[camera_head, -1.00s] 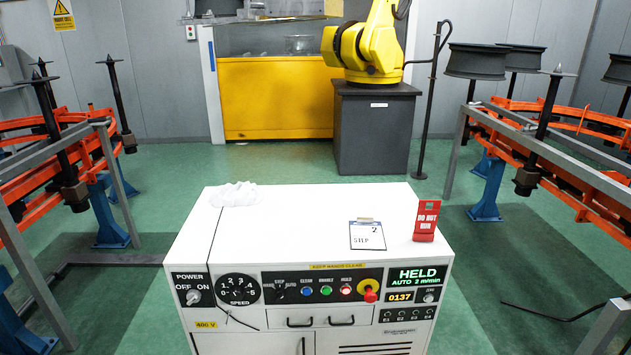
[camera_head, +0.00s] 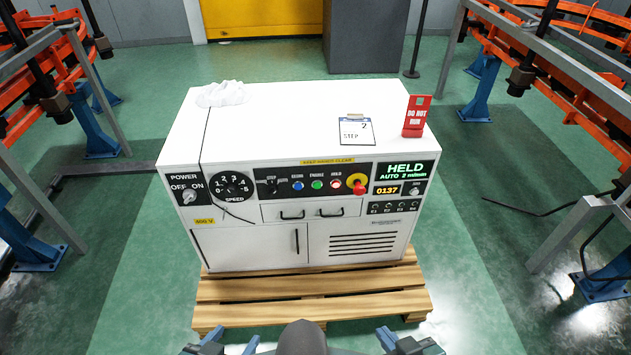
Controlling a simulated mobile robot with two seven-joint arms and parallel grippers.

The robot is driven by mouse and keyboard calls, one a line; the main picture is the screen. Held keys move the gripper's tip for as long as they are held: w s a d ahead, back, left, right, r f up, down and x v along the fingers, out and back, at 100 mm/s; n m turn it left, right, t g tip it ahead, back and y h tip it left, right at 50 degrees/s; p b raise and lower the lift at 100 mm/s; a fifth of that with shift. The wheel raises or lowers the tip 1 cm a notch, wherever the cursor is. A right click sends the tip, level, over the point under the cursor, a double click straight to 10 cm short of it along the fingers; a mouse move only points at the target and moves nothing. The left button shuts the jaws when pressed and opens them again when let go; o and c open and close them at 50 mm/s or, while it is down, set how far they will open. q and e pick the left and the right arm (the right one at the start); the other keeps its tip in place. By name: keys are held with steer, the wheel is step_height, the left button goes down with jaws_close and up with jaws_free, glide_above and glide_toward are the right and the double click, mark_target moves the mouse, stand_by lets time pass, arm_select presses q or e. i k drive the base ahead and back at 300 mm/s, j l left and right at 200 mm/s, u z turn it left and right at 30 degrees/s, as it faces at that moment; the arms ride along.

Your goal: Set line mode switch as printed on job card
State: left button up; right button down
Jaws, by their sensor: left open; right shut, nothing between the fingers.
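The white line console (camera_head: 280,110) stands ahead of me. Its mode switch (camera_head: 271,187) is a dark knob between the speed dial (camera_head: 234,186) and the blue button; its pointer is too small to read surely. The display (camera_head: 405,171) reads "HELD, AUTO 2 m/min". The job card (camera_head: 356,131) lies on the console top and reads "2" and "STEP". My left gripper (camera_head: 225,346) is open and my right gripper (camera_head: 405,343) is shut and empty. Both are partly cut off at the bottom edge, well short of the panel.
A red "DO NOT RUN" tag (camera_head: 416,117) and a crumpled white cloth (camera_head: 221,94) are on the console top. A red emergency stop knob (camera_head: 359,186) sticks out of the panel. A wooden pallet (camera_head: 310,287) is under the console. Orange conveyor racks flank both sides.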

mark_target(272, 188)
steer(key=i+l, duration=0.5)
steer(key=i, duration=0.2)
steer(key=i+l, duration=0.15)
steer(key=i, duration=0.1)
